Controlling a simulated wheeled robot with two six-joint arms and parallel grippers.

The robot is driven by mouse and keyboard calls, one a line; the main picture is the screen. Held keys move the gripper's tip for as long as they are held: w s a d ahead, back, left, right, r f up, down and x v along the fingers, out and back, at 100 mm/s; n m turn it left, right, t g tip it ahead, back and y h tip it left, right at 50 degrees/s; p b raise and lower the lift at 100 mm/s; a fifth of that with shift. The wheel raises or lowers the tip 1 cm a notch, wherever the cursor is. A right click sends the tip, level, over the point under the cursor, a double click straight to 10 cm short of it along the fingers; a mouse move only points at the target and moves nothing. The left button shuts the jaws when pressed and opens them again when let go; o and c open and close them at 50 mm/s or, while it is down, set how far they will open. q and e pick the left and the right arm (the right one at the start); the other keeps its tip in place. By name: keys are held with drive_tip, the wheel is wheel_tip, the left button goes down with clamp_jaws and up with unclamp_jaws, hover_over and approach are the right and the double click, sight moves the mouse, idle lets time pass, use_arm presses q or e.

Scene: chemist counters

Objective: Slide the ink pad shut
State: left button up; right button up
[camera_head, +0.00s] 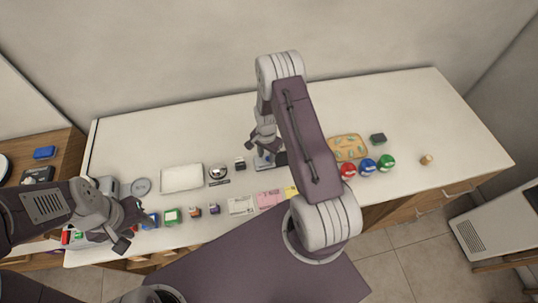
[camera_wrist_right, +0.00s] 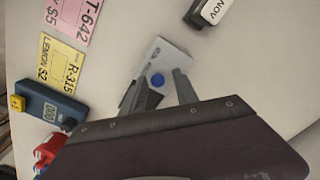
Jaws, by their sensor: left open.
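A flat pale grey case with a blue dot, which looks like the ink pad (camera_wrist_right: 166,57), lies on the counter under my right gripper (camera_wrist_right: 163,80). In the head view the case (camera_head: 263,162) is small, with a dark part beside it that is half behind my right arm. My right gripper (camera_head: 264,148) points down at it, its fingers apart on either side of the blue dot. Whether the fingers touch the case I cannot tell. My left gripper (camera_head: 132,226) is open and empty near the counter's front left.
A white tray (camera_head: 181,178), a grey dish (camera_head: 141,186) and a black-and-white stamp (camera_head: 240,163) stand to the left. Labelled cards (camera_head: 240,206) lie along the front edge. Red, blue and green (camera_head: 386,162) round items sit right of my arm. The back of the counter (camera_head: 180,125) is clear.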

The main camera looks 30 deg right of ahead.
sight(266, 158)
drive_tip(key=shift+a, duration=0.15)
drive_tip(key=shift+r, duration=0.1)
drive_tip(key=shift+r, duration=0.35)
wheel_tip(266, 158, up, 8)
drive_tip(key=b, duration=0.2)
